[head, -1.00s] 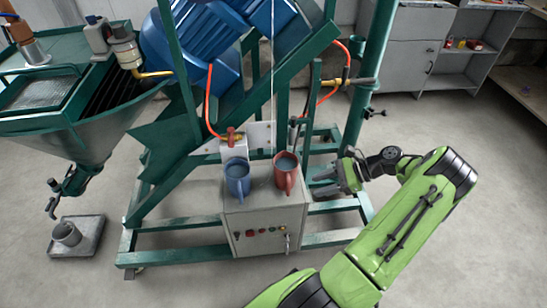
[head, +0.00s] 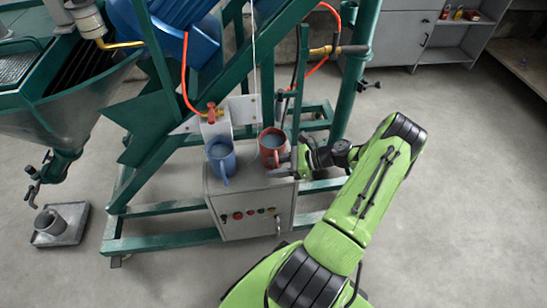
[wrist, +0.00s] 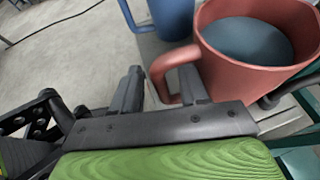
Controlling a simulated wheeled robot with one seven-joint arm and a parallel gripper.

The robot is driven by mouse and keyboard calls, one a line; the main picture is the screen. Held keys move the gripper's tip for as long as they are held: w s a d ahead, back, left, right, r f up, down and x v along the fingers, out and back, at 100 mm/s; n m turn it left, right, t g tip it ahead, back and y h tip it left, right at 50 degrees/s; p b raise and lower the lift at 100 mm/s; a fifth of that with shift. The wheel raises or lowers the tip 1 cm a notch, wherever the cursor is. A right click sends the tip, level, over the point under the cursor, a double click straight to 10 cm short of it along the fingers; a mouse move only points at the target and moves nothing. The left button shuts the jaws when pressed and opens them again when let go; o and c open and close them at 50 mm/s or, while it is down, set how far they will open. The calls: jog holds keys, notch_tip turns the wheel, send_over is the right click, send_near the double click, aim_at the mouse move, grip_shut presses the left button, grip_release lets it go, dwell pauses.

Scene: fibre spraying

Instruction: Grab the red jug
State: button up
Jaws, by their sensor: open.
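The red jug (head: 272,153) stands upright on top of the grey control box, with dark content inside. It fills the upper right of the wrist view (wrist: 235,75), its handle pointing toward my fingers. My gripper (head: 284,166) is right beside the jug at its front right. In the wrist view my gripper (wrist: 163,82) is open, and the handle's lower part appears between the two dark fingers. I cannot tell whether a finger touches the handle.
A blue jug (head: 221,161) stands just left of the red one on the control box (head: 250,212). Green frame beams (head: 171,207) and an orange hose (head: 185,75) surround the box. Open floor (head: 450,200) lies to the right.

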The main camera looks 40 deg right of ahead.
jog(key=shift+x, duration=1)
grip_shut()
dwell(0.6)
